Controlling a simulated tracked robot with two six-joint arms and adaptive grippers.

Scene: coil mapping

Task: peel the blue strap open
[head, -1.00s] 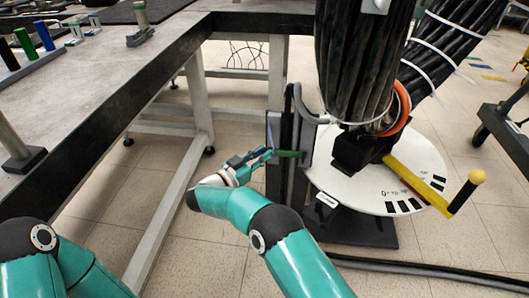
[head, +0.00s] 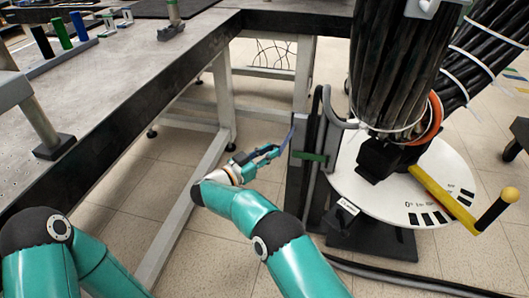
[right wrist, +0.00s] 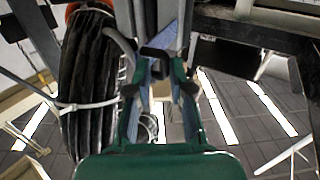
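In the head view the blue strap (head: 288,141) slants from the upper side of the dark upright post (head: 318,130) down to my right gripper (head: 275,153). Its upper end is at the post; its lower end stands away from it. My right gripper's fingers close together at this lower end and appear to hold it. In the right wrist view the gripper's fingers (right wrist: 164,68) converge near a pale blue strip (right wrist: 182,35); the grip itself is partly hidden. A green strap (head: 310,157) lies across the post. My left gripper is out of view.
A thick black cable bundle (head: 395,70) and a white dial plate (head: 372,195) with a yellow handle (head: 445,195) stand right of the post. A grey worktable (head: 110,75) runs along the left, its frame near my right arm. Cables lie on the floor at lower right.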

